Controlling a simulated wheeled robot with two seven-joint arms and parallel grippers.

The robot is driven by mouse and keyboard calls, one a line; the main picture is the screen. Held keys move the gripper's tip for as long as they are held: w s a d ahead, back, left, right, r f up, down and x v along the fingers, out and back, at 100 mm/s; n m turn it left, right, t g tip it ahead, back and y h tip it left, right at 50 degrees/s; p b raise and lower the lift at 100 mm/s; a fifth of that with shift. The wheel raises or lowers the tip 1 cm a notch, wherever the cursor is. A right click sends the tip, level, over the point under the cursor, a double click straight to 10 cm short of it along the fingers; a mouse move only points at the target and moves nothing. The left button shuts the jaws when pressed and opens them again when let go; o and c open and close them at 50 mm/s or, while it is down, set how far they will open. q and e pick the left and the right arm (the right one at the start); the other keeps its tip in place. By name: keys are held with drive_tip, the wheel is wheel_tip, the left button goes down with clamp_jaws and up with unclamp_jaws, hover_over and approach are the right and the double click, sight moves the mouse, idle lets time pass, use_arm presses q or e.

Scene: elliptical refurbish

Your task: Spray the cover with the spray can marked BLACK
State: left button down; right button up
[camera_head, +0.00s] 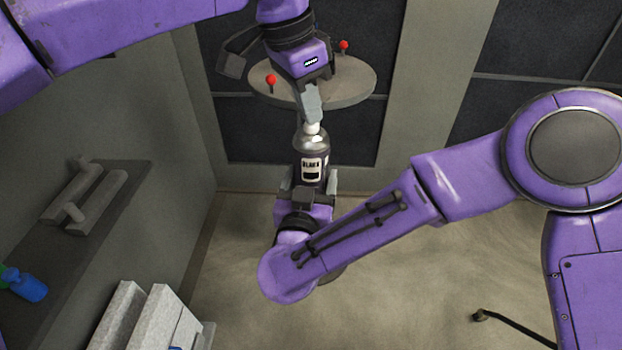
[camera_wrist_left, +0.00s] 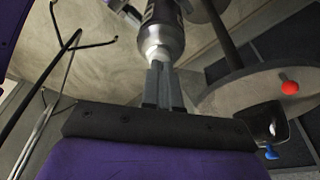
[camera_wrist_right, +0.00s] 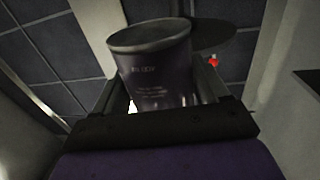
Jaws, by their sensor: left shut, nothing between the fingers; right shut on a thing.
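The spray can (camera_head: 312,148) has a silver shoulder, a white nozzle and a dark body. Its label seems to read BLACK. It stands upright in my right gripper (camera_head: 308,187), which is shut around its lower body; the can's base end fills the right wrist view (camera_wrist_right: 158,75). My left gripper (camera_head: 312,118) is shut and empty, fingertips at the nozzle, seemingly touching it; the left wrist view shows the same contact (camera_wrist_left: 158,62). A dark angular piece (camera_head: 234,58) is at the left of the round stand; I cannot tell whether it is the cover.
The round grey stand (camera_head: 355,88) with two red knobs (camera_head: 343,45) is just behind the can. A dark shelf (camera_head: 112,190) with grey pipes (camera_head: 85,190) and a blue bottle (camera_head: 28,287) is at the left. Pale blocks (camera_head: 150,320) are at lower left. The floor at right is mostly clear.

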use_arm(q)
drive_tip(key=shift+w+d+v, duration=0.1)
drive_tip(key=shift+d+v, duration=0.05)
drive_tip(key=shift+v, duration=0.65)
drive_tip(key=shift+w+d+v, duration=0.1)
drive_tip(key=shift+d+v, duration=0.1)
drive_tip(key=shift+v, duration=0.6)
drive_tip(key=shift+w+d+v, duration=0.1)
drive_tip(key=shift+d+v, duration=0.05)
drive_tip(key=shift+v, duration=0.7)
use_arm(e)
drive_tip(key=shift+r, duration=0.1)
use_arm(q)
drive_tip(key=shift+r, duration=0.1)
drive_tip(key=w+v, duration=0.1)
drive_tip(key=v, duration=0.6)
drive_tip(key=shift+s+r, duration=0.2)
drive_tip(key=shift+s, duration=0.35)
